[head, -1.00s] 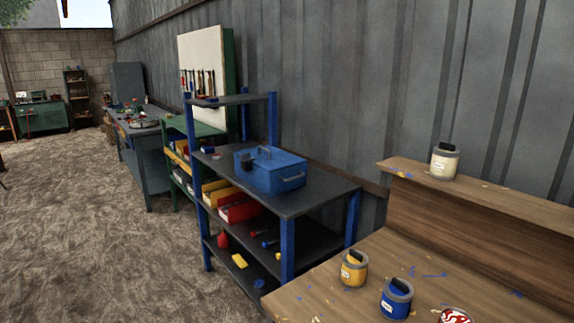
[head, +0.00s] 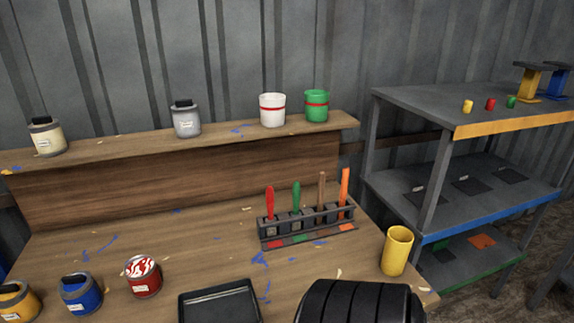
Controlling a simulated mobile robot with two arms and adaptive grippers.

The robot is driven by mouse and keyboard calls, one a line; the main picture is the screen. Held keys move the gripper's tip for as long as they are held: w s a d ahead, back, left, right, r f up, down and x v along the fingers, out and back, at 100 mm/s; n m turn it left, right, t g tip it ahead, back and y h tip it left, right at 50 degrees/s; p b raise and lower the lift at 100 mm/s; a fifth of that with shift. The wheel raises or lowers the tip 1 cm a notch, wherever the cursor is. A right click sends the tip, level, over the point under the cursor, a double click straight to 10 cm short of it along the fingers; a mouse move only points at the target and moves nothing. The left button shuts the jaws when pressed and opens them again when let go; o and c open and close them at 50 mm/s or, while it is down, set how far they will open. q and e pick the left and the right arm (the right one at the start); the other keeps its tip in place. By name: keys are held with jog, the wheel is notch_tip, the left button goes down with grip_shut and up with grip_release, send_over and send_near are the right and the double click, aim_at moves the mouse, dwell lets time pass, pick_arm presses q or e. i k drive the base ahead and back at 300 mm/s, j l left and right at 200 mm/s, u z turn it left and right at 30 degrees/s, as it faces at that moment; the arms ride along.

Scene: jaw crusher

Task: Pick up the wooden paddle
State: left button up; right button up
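The wooden paddle (head: 321,190) is a plain brown stick standing upright in a dark rack (head: 284,239) on the wooden workbench. It is in the right half of the rack, between a green-handled tool (head: 296,196) and an orange one (head: 344,187). Its lower end is hidden in the rack. A red-handled tool (head: 270,202) stands at the rack's left end.
A yellow cup (head: 397,250) stands right of the rack. A black tray (head: 219,303) and paint cans (head: 143,276) are in front and left. Pots (head: 272,110) line the raised shelf. Grey shelving (head: 430,200) stands at right.

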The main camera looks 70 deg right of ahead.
aim_at(321, 184)
jog(key=z, duration=2.45)
